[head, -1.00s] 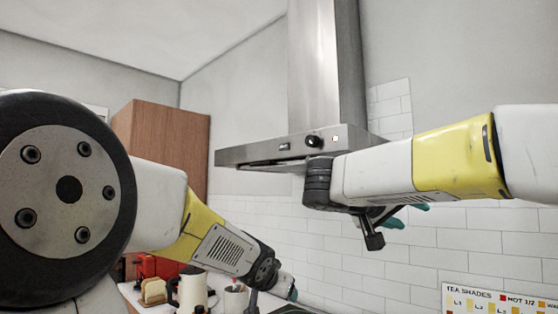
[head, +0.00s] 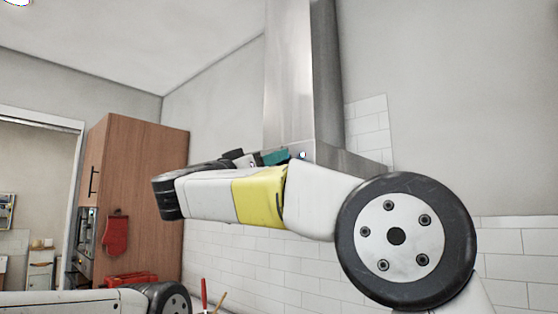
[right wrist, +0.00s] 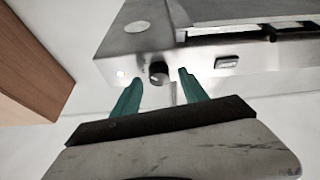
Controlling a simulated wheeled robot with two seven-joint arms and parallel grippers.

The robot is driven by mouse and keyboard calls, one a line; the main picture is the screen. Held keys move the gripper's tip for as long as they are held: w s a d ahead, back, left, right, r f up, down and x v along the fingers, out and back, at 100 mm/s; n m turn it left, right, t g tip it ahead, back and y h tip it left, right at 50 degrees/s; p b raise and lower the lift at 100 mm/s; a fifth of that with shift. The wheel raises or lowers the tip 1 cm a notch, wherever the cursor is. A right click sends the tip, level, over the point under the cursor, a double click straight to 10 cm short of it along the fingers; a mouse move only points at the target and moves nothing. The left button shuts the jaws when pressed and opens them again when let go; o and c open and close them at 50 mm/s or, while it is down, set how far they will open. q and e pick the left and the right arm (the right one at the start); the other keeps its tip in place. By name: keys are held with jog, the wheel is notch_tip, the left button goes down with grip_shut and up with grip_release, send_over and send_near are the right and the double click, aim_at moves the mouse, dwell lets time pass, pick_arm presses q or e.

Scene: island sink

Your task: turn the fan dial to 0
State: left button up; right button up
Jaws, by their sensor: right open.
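The fan dial (right wrist: 158,75) is a small dark round knob on the front panel of the steel range hood (head: 345,157). In the right wrist view it shows between the two teal fingers of my open right gripper (right wrist: 158,79), which stand on either side of it; I cannot tell whether either touches it. No number can be read around the dial. In the head view my right arm hides most of the hood front and the dial; a teal part of the right gripper (head: 275,157) shows by the panel. My left gripper is out of view.
A small lit indicator (right wrist: 121,74) and a rectangular switch (right wrist: 226,62) flank the dial. A wooden cabinet (head: 140,190) with a red oven mitt (head: 115,234) stands left. White tiled wall (head: 250,252) lies below the hood.

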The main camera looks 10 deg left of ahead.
jog(key=shift+w+d+r, duration=0.2)
jog(key=shift+w+d, duration=0.05)
jog(key=shift+w, duration=0.1)
grip_shut()
